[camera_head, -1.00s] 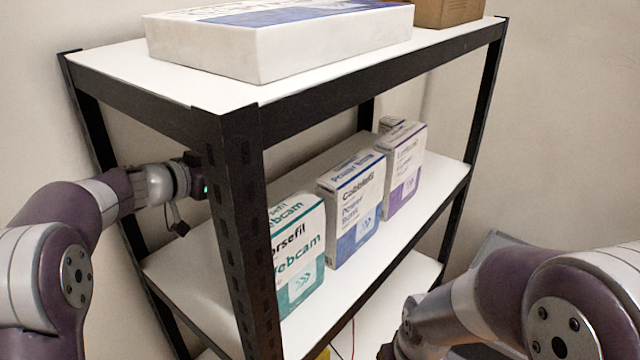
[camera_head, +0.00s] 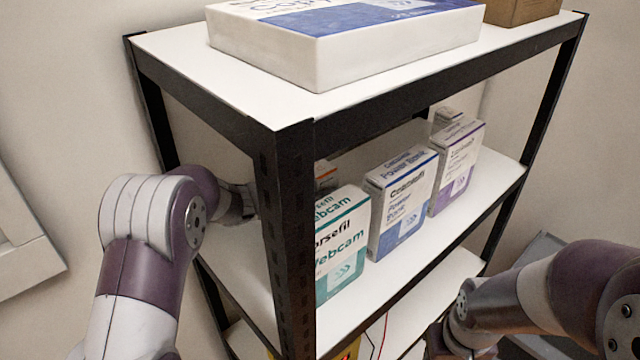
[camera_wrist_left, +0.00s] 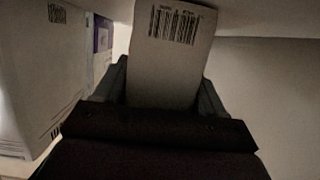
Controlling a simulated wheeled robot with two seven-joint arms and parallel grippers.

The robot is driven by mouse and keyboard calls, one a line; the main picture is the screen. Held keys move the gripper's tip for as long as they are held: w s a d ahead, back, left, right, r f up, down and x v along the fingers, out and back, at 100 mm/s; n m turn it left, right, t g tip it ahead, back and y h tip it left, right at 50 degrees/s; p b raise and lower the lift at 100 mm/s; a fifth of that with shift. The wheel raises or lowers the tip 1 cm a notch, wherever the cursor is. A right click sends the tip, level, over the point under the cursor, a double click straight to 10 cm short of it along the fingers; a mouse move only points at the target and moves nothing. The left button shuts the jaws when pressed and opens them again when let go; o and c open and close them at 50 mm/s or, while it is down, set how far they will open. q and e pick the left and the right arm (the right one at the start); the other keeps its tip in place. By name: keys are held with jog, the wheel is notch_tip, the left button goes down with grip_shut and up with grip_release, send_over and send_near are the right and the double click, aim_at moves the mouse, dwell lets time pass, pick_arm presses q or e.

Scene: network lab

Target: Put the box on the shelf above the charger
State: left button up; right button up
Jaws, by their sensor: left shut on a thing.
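My left gripper (camera_wrist_left: 165,88) is shut on a pale box (camera_wrist_left: 172,60) with a barcode on its near face in the left wrist view. In the head view my left arm reaches into the middle shelf (camera_head: 425,262) from the left end, and the rack's front post hides the gripper. A small piece of an orange and white box (camera_head: 325,175) shows behind the teal webcam box; it may be the held one. I cannot make out a charger; a yellow thing (camera_head: 348,349) is partly visible below. My right gripper is out of view.
A webcam box (camera_head: 341,245), a blue power bank box (camera_head: 402,205) and a purple box (camera_head: 456,168) stand along the middle shelf. A large white and blue box (camera_head: 345,45) and a brown carton (camera_head: 520,10) sit on top. The black front post (camera_head: 288,240) stands beside my left arm.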

pick_arm(q)
jog(key=shift+s+d, duration=0.1)
jog(key=shift+d, duration=0.35)
jog(key=shift+a, duration=0.1)
jog(key=o, duration=0.6)
jog(key=shift+a+f, duration=0.15)
jog(key=shift+a, duration=0.05)
jog(key=o, duration=0.4)
jog(key=shift+a, duration=0.25)
jog(key=shift+d, duration=0.2)
jog(key=shift+d+r, duration=0.1)
jog(key=shift+r, duration=0.15)
jog(key=b+v, duration=0.2)
jog(key=v, duration=0.1)
jog(key=b+v, duration=0.1)
jog(key=shift+s+a+f, duration=0.15)
jog(key=shift+a+f, duration=0.1)
jog(key=shift+a, duration=0.1)
jog(key=v, duration=0.2)
jog(key=b+v, duration=0.1)
jog(key=v, duration=0.2)
jog(key=b+v, duration=0.1)
jog(key=v, duration=0.1)
jog(key=shift+s+r, duration=0.25)
jog(key=shift+r, duration=0.1)
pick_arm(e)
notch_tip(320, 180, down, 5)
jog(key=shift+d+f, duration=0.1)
pick_arm(q)
jog(key=shift+a, duration=0.1)
